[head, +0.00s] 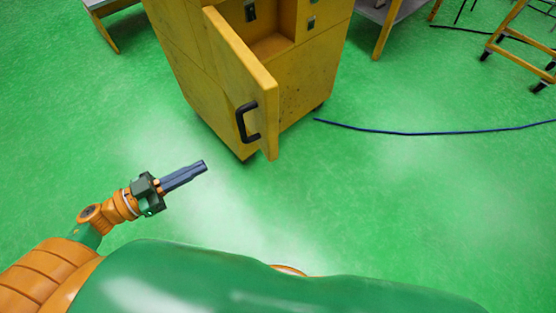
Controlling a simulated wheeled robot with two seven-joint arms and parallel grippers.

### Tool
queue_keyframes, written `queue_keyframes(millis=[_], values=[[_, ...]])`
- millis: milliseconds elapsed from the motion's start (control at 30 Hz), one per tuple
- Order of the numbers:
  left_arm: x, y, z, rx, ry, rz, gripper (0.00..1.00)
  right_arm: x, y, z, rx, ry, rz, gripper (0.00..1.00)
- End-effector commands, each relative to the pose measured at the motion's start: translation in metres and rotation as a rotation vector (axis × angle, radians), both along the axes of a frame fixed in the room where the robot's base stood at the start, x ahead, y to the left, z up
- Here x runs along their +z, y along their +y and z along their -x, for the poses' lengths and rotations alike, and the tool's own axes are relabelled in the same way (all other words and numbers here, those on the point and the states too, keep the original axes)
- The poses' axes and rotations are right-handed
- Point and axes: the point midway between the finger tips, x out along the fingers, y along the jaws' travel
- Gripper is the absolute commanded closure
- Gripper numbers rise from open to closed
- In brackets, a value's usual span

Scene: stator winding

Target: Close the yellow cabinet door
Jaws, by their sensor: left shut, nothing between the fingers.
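The yellow cabinet (186,62) stands on the green floor at the top middle of the head view. Its door (235,65) is open and swung out toward me, so part of the inside (270,45) shows. A black handle (247,122) is on the door's lower part near its free edge. My left gripper (203,166) is shut and empty. It is low and to the left of the door, apart from it, with its fingers pointing right. My right gripper is out of view.
A dark blue cable (430,133) lies on the floor to the right of the cabinet. A yellow-framed cart (520,55) on casters stands at the far right. A table leg (385,30) is right of the cabinet. The floor in front is clear.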

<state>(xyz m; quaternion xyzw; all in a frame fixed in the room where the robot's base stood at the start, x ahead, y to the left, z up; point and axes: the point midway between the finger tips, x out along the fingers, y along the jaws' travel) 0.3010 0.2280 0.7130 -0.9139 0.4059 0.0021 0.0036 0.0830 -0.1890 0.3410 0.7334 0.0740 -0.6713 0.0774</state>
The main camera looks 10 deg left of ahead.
Motion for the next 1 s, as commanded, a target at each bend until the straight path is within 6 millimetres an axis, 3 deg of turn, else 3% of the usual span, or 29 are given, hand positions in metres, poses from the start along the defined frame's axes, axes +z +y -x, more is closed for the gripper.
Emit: queue_keyframes(millis=[167,700,1000], values=[[0.007,-0.017,-0.005,-0.045,-0.006,0.007,1.0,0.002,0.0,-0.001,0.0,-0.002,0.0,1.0],[0.007,-0.1,-0.076,-0.038,-0.006,0.01,1.0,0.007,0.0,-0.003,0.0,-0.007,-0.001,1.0],[0.005,-0.112,-0.086,-0.037,-0.002,0.007,1.0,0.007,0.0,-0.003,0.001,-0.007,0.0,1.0]])
